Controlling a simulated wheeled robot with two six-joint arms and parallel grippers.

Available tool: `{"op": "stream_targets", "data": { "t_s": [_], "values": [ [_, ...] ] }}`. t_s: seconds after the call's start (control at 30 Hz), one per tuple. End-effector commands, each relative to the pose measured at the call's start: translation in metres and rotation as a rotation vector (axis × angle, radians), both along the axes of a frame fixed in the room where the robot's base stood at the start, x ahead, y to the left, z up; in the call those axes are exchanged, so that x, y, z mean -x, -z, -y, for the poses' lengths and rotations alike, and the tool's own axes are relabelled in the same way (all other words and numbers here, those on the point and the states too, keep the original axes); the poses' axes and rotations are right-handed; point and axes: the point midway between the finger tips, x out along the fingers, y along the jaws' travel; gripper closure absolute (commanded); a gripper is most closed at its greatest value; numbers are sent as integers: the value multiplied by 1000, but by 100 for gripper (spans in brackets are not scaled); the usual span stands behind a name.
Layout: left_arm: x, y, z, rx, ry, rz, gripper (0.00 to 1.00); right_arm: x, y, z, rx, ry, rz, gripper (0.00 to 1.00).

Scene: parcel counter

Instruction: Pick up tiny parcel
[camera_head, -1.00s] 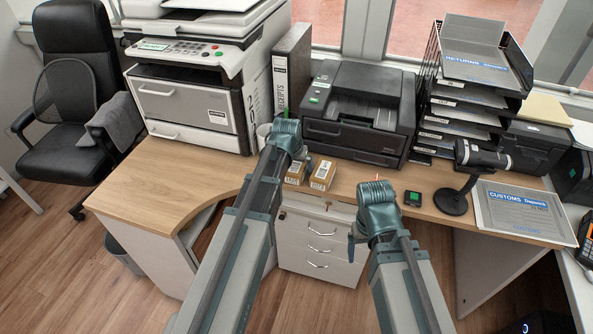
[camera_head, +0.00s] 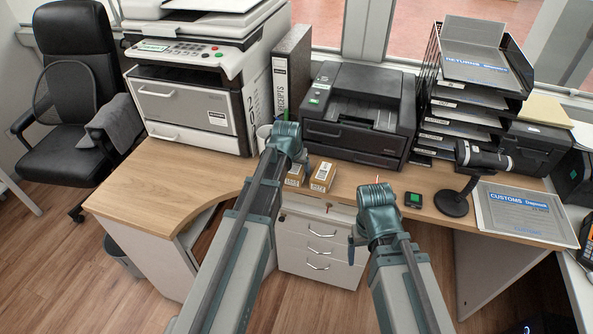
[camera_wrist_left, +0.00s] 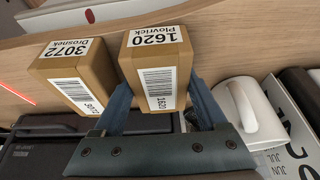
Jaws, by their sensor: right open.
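Two tiny brown cartons with white labels stand side by side on the desk. The one labelled 1620 Plovrick (camera_wrist_left: 158,62) is the left one in the head view (camera_head: 295,177). The one labelled 3072 Drosnek (camera_wrist_left: 72,75) stands beside it (camera_head: 323,176). My left gripper (camera_wrist_left: 162,98) has one finger on each side of the 1620 carton; whether the fingers press on it is unclear. In the head view, my left gripper (camera_head: 294,160) partly hides that carton. My right gripper (camera_head: 356,238) is open, in front of the desk edge, away from both cartons.
A white mug (camera_wrist_left: 247,112) stands close beside my left gripper. A black printer (camera_head: 358,115) is behind the cartons, with a receipts binder (camera_head: 291,70) to its left. A scanner on a stand (camera_head: 455,200) is on the right. The desk's left part (camera_head: 165,185) is clear.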

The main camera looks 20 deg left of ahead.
Motion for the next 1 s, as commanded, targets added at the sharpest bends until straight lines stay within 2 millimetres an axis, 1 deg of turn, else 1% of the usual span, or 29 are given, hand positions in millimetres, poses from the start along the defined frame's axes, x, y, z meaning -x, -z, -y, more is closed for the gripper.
{"op": "stream_targets", "data": {
  "t_s": [0.03,0.17,0.2,0.27,0.3,0.53,0.67,0.87,1.0],
  "values": [
    [0,0,0,0,0,0,49,0,0,0,0,0,0,13],
    [0,0,0,0,0,0,72,0,0,0,0,0,0,13],
    [0,0,0,0,0,0,79,0,0,0,0,0,0,13],
    [0,0,0,0,0,0,90,0,0,0,0,0,0,13],
    [0,0,0,0,0,0,94,0,0,0,0,0,0,13],
    [0,-1,0,0,0,0,94,0,-1,0,0,0,0,13],
    [0,-5,0,0,0,0,94,0,-5,0,0,0,0,13],
    [0,-24,0,0,0,0,94,0,-24,0,0,0,0,13],
    [0,-44,0,0,0,0,94,0,-44,0,0,0,0,13]
  ]
}}
